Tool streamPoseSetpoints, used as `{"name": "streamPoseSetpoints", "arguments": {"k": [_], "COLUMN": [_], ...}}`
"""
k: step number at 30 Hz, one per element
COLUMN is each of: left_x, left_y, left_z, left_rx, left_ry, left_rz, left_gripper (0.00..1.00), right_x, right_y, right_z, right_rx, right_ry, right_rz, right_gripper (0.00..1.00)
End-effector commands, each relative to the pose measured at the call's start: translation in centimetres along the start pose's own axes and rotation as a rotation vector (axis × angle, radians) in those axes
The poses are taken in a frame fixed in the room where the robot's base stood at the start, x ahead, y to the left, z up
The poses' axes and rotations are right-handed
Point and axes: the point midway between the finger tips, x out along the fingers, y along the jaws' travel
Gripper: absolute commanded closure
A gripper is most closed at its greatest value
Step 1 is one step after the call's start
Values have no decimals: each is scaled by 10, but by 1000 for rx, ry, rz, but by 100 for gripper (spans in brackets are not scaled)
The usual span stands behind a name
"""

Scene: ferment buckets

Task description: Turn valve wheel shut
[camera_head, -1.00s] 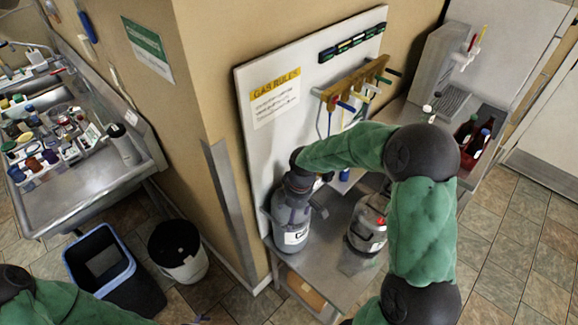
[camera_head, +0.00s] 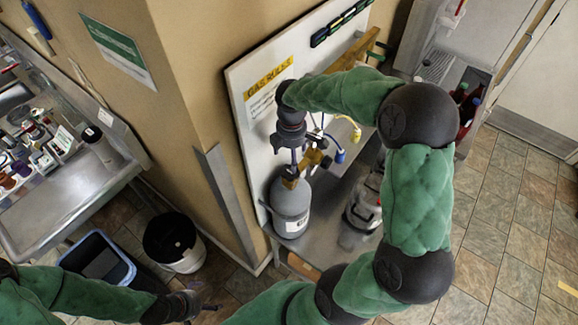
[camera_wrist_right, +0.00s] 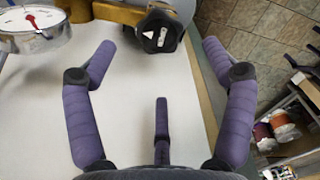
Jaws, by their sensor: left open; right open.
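The black valve wheel (camera_wrist_right: 160,32), with a white arrow on its face, sits on a brass valve (camera_wrist_right: 105,12) in the right wrist view. In the head view I cannot make out the wheel. The brass fittings (camera_head: 313,158) show there above the grey gas cylinder (camera_head: 290,208). My right gripper (camera_head: 291,160) points down above the cylinder. It is open; in the wrist view its purple fingers (camera_wrist_right: 158,50) stand apart on either side of the wheel, not visibly touching it. My left gripper (camera_head: 203,303) is low at the left, open and away from the cylinder.
A round gauge (camera_wrist_right: 35,25) sits left of the wheel. A white board (camera_head: 245,100) stands behind the cylinder.

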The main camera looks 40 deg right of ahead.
Motion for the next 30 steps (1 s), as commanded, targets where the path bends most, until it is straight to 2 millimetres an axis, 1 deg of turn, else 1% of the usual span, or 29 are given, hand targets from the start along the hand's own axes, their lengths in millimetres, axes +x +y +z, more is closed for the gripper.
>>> {"name": "streamPoseSetpoints", "arguments": {"k": [1, 6, 12, 18, 26, 27, 28, 29, 30], "left_x": [0, 0, -1, -1, -1, -1, -1, -1, -1], "left_y": [0, 0, 0, 0, 0, 0, 0, 0, 0], "left_z": [0, -1, -1, -1, -1, -1, -1, -1, -1], "left_rx": [0, 0, 0, 0, 0, 0, 0, 0, 0], "left_ry": [1, 1, 2, 2, 2, 2, 2, 2, 2], "left_rz": [0, 0, 0, 0, 0, 0, 0, 0, 0], "left_gripper": [0, 0, 0, 0, 0, 0, 0, 0, 0], "right_x": [11, 41, 68, 79, 80, 80, 80, 80, 80], "right_y": [-1, -1, -1, 0, 0, 0, 0, 0, 0], "right_z": [0, 0, 0, 0, 0, 0, 0, 0, 0], "right_rx": [-1, 1, 0, 0, 0, 0, 0, 0, 0], "right_ry": [-2, -1, -1, 0, 0, 0, 0, 0, 0], "right_rz": [-6, -4, -3, -1, 0, 0, 0, 0, 0], "right_gripper": [17, 17, 17, 17, 17, 22, 31, 39, 50]}}
